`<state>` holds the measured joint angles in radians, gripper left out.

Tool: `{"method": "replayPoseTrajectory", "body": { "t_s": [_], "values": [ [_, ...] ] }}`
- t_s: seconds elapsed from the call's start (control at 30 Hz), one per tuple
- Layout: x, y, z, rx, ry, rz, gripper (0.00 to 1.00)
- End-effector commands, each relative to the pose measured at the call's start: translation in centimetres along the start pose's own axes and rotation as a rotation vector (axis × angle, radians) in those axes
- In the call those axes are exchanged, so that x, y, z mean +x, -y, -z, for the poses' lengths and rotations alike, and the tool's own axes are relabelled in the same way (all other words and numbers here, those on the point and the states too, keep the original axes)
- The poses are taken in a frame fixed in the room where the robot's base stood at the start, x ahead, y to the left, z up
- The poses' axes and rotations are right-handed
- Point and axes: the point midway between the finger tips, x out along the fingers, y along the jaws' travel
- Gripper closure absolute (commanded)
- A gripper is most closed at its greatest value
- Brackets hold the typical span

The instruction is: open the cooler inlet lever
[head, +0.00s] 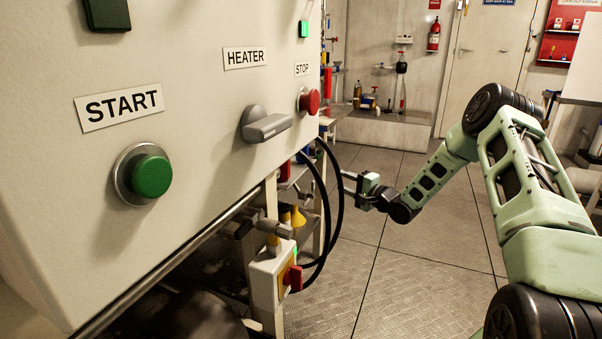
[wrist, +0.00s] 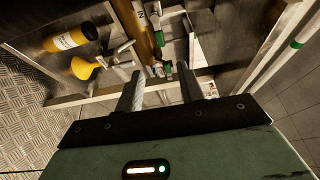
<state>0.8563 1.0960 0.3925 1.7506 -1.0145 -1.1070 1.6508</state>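My gripper (head: 350,182) reaches in past the right end of the control panel, pointing left toward the pipework. In the wrist view its two fingers (wrist: 160,90) stand apart with nothing held between them. Beyond the fingertips are a yellow-brown pipe (wrist: 147,32) and small fittings with a green part (wrist: 167,67). I cannot tell which of these, if any, is the cooler inlet lever. In the head view the panel edge and black hoses hide much of the pipework.
The control panel (head: 215,85) fills the left, with a green START button (head: 152,176), HEATER handle (head: 266,124) and red STOP button (head: 309,101). Black hoses (head: 338,200) loop beside my gripper. A yellow bottle (wrist: 70,38) and yellow funnel (wrist: 85,67) are close. Floor (head: 400,285) is clear.

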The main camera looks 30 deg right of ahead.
Motion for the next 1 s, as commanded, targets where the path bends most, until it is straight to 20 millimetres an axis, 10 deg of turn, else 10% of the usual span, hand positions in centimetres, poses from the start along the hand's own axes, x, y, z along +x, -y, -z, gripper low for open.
{"method": "replayPoseTrajectory", "body": {
  "t_s": [0.7,1.0],
  "values": [
    [14.0,-0.2,-0.3,-0.004,0.002,0.0,0.62],
    [16.6,0.0,-0.2,-0.002,0.001,-0.002,0.62]
  ]
}}
